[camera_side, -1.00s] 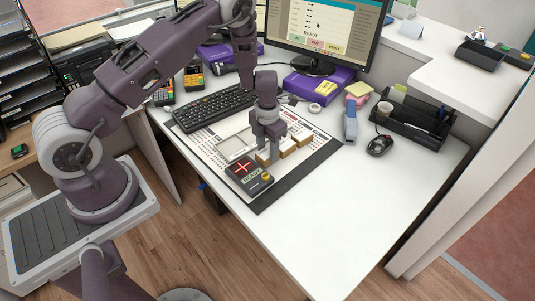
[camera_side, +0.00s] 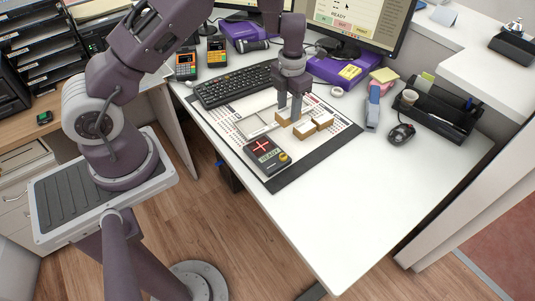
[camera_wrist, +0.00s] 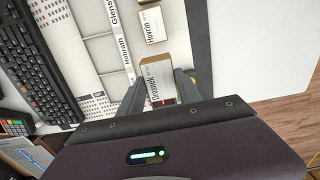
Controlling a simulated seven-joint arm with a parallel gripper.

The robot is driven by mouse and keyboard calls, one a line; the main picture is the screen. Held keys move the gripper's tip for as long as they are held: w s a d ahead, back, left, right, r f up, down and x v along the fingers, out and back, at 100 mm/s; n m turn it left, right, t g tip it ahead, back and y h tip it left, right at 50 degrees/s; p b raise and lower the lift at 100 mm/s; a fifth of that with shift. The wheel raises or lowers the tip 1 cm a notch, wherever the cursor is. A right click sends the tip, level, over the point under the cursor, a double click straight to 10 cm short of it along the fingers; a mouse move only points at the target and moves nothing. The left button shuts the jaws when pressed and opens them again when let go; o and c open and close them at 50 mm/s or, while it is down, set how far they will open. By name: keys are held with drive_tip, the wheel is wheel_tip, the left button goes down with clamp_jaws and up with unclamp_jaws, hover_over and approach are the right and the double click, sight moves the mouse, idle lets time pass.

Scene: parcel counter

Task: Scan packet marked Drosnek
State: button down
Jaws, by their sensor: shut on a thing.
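The packet marked Drosnek (camera_wrist: 157,78) is a small tan box with a white label, between the fingers of my gripper (camera_wrist: 160,90) in the wrist view. In the side view my gripper (camera_side: 290,114) points down, shut on this packet (camera_side: 281,118), which appears held a little above the mat. The scanner (camera_side: 265,155) is a dark box with a red cross, a display that seems to read READY and a yellow-orange button. It stands on the front-left part of the mat, in front of my gripper.
Two other tan packets (camera_side: 305,131) (camera_side: 323,121) lie on the printed mat (camera_side: 335,145), right of my gripper. One packet (camera_wrist: 152,25) in the wrist view seems to read Hjorrin. A keyboard (camera_side: 235,84) lies behind left. The white desk (camera_side: 370,190) is clear at the front right.

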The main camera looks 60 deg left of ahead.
drive_tip(key=s+a+r, duration=0.2)
drive_tip(key=s+r, duration=0.3)
drive_tip(key=s, duration=0.4)
drive_tip(key=f, duration=0.8)
drive_tip(key=shift+w+d+f, duration=0.2)
drive_tip(key=shift+d+f, duration=0.05)
drive_tip(key=shift+f, duration=0.05)
wheel_tip(320, 180, up, 9)
